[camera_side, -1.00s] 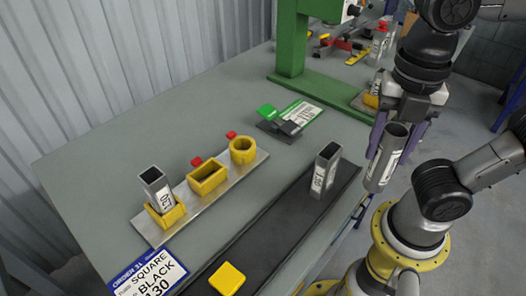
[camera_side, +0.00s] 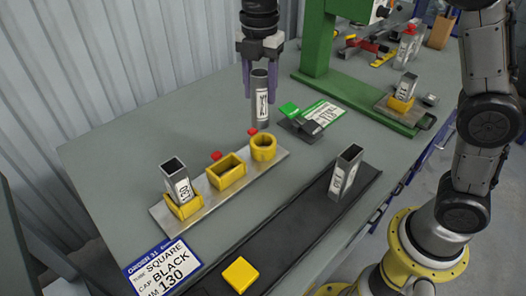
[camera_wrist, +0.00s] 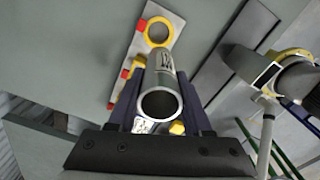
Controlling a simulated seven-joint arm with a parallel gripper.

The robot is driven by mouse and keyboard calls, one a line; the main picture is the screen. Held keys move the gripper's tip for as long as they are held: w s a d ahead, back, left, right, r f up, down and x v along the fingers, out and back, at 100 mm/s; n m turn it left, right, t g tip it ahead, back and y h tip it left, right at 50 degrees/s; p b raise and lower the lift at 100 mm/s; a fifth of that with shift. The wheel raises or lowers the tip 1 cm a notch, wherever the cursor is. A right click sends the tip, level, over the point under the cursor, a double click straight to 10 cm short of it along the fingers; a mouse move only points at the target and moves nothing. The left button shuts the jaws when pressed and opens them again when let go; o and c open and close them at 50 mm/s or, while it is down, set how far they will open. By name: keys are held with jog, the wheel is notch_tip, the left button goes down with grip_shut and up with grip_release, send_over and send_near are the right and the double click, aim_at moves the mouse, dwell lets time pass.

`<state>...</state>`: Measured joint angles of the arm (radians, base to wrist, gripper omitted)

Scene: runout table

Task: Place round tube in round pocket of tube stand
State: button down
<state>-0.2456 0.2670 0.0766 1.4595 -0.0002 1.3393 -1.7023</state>
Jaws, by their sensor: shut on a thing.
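My gripper (camera_side: 261,82) is shut on the grey round tube (camera_side: 261,112), which has a white label and hangs upright. In the side view the tube is in the air behind the round pocket (camera_side: 263,147), a yellow ring at the right end of the tube stand (camera_side: 207,207). The wrist view shows the tube's open end (camera_wrist: 160,103) between the fingers, and the round pocket (camera_wrist: 158,31) beyond it, apart from the tube. The middle rectangular pocket (camera_side: 226,172) is empty. A square tube (camera_side: 177,182) stands in the left pocket.
Another square tube (camera_side: 345,172) stands on the dark runout strip (camera_side: 290,222), with a yellow block (camera_side: 240,274) near its front end. A green press (camera_side: 318,45) stands behind. A green-and-black item (camera_side: 300,120) lies right of the held tube. A order card (camera_side: 162,265) lies in front.

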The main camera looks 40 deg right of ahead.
aim_at(263, 124)
jog(key=shift+m, duration=0.4)
jog(key=f, duration=0.2)
jog(key=w+d+f, duration=0.1)
jog(key=f, duration=0.1)
jog(key=d+f, duration=0.1)
jog(key=f, duration=0.2)
jog(key=shift+w+d+f, duration=0.1)
jog(key=shift+w+d, duration=0.1)
jog(key=shift+w, duration=0.1)
jog(key=shift+f, duration=2.1)
jog(key=shift+f, duration=0.1)
jog(key=shift+c, duration=1.6)
grip_release()
notch_tip(263, 124, up, 11)
jog(key=shift+r, duration=0.15)
jog(key=shift+s+r, duration=0.1)
jog(key=shift+r, duration=0.45)
